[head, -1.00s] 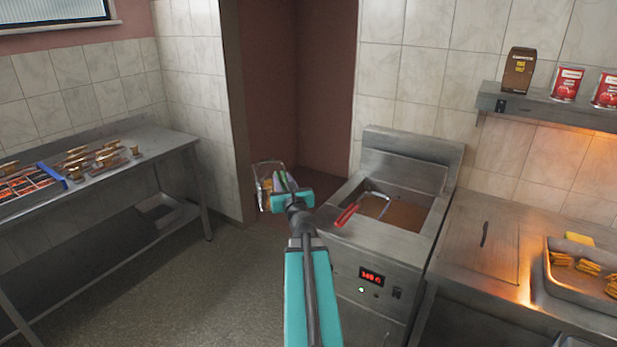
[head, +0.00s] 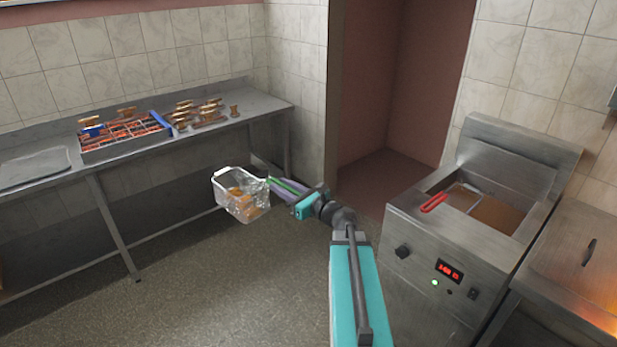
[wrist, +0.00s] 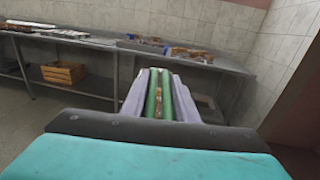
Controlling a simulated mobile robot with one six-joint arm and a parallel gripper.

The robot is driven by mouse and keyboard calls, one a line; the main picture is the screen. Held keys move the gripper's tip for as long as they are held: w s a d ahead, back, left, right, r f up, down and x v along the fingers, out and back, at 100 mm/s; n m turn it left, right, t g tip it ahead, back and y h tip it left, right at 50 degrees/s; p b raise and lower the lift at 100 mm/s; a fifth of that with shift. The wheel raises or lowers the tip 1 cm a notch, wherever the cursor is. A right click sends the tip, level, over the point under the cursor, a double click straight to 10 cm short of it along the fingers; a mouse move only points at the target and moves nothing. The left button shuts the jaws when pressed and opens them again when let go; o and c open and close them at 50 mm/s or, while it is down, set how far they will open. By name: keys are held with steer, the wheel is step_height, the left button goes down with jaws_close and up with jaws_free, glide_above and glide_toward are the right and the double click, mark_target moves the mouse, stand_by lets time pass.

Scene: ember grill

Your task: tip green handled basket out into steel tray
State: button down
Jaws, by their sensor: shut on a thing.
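The green-handled basket (head: 238,195) is a wire basket with golden-brown food inside. My gripper (head: 285,187) is shut on its green handle (head: 280,182) and holds it in the air, out in front of the steel bench. The basket looks roughly level in the head view, with the food still in it. In the wrist view the green handle (wrist: 158,95) lies between the gripper's pale fingers, and the basket body is mostly hidden. A flat steel tray (head: 36,166) lies on the bench at the far left.
The steel bench (head: 255,103) also carries a blue-edged rack of skewers (head: 125,135) and several loose brown pieces (head: 200,110). The fryer (head: 470,215) with a red-handled basket (head: 434,202) stands at right. A wooden crate (wrist: 63,73) sits under the bench. Floor between is clear.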

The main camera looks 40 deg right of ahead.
steer(key=s+a+f+n+g+y, duration=0.1)
steer(key=a+f+n+g+y, duration=0.1)
steer(key=a, duration=0.6)
steer(key=s+a+f+n+g+y+b, duration=0.1)
steer(key=a+f+n+g+y, duration=0.1)
steer(key=a+y, duration=0.3)
steer(key=s+a+f+n+g+y, duration=0.2)
steer(key=a+n+g+y, duration=0.1)
steer(key=a, duration=0.7)
steer(key=shift+a+n+y+b, duration=0.35)
steer(key=shift+n+y, duration=0.25)
steer(key=shift+n, duration=0.2)
steer(key=shift+s, duration=0.1)
